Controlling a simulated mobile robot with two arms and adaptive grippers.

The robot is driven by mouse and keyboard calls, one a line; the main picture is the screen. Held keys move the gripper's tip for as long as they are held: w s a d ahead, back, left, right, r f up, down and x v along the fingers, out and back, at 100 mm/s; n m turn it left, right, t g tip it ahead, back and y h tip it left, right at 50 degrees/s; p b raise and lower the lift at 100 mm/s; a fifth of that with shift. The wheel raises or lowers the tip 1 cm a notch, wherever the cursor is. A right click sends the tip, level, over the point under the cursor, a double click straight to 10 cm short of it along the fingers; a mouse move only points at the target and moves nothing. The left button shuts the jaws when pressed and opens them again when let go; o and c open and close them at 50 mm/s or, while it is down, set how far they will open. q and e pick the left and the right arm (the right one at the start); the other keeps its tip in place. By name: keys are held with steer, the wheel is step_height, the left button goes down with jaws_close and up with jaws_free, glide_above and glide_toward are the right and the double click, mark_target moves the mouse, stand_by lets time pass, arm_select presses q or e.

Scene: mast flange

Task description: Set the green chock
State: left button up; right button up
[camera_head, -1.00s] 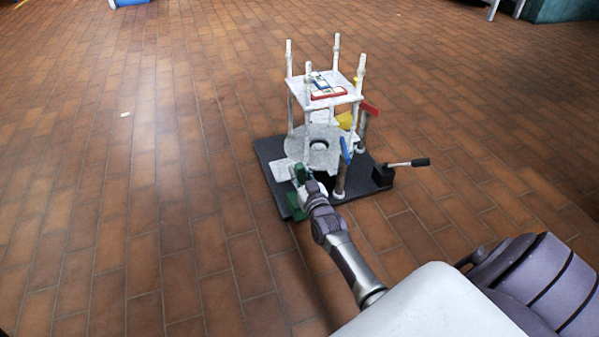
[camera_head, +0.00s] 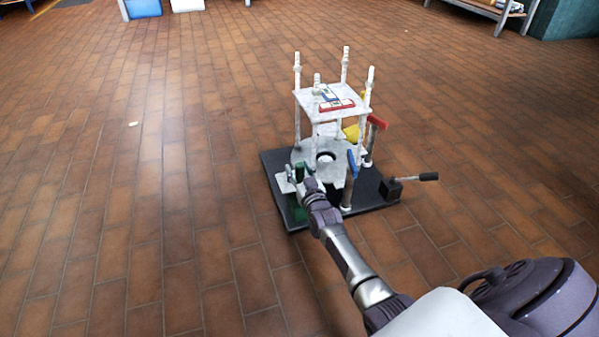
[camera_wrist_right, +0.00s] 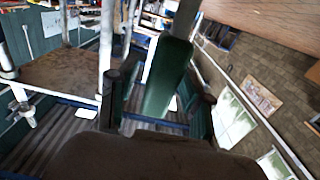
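The green chock (camera_head: 299,206) is at the front left edge of the black base plate (camera_head: 361,203) in the head view, partly hidden by my right gripper (camera_head: 306,184). In the right wrist view a long green block (camera_wrist_right: 167,78) stands tilted between the two dark fingers of my right gripper (camera_wrist_right: 160,92). Background shows between the left finger and the block. The right finger overlaps the block's edge, so contact is unclear. A pale round flange (camera_head: 305,154) lies on the plate behind the gripper. My left gripper is out of view.
A white post frame with a shelf (camera_head: 318,103) rises over the flange, carrying a red-edged item. Blue (camera_head: 351,163), red (camera_head: 378,123) and yellow (camera_head: 351,132) parts stand near it. A lever handle (camera_head: 428,176) sticks out right.

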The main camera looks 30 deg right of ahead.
steer(key=shift+r, duration=5)
